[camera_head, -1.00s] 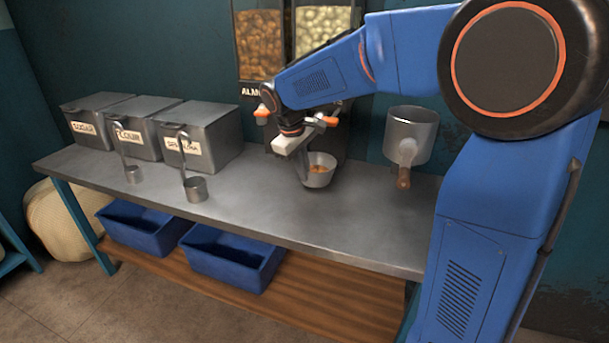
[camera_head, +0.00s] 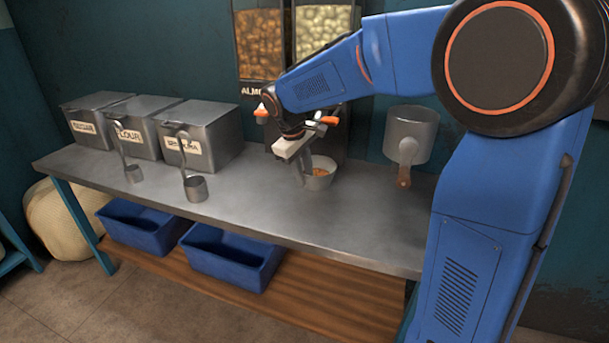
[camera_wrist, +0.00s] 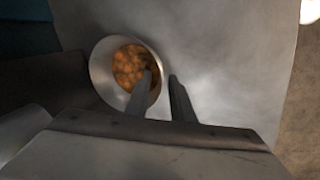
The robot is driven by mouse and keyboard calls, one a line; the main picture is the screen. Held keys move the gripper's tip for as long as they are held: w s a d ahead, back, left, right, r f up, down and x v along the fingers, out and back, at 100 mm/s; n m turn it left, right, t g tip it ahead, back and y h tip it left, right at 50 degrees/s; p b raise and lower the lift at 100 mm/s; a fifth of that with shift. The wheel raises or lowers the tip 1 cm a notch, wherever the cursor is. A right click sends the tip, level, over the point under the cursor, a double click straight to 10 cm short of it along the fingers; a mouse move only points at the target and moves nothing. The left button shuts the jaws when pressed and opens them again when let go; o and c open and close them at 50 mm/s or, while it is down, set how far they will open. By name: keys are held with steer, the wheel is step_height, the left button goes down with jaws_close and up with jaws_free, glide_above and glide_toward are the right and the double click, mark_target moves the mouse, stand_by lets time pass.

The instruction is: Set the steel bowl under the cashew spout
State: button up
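The steel bowl (camera_head: 323,181), with orange-brown nuts in it, is at the back of the steel table, below the cashew dispenser (camera_head: 323,24) with its pale nuts. My gripper (camera_head: 303,178) points down at the bowl's left side. In the wrist view, the bowl (camera_wrist: 101,73) has one finger over its inside and the other just outside its wall, with a gap between my gripper's fingers (camera_wrist: 160,76). The fingers look open around the rim. The cashew spout is largely hidden behind my arm; an orange handle (camera_head: 330,120) shows there.
The almond dispenser (camera_head: 260,45) is to the left. Lidded bins (camera_head: 205,135) and two scoops (camera_head: 195,187) stand on the table's left. A steel cup-like vessel with a handle (camera_head: 410,128) is at the right. The front middle of the table (camera_head: 270,215) is clear.

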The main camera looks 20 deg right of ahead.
steer(key=v, duration=1.2)
steer(key=shift+s, duration=0.1)
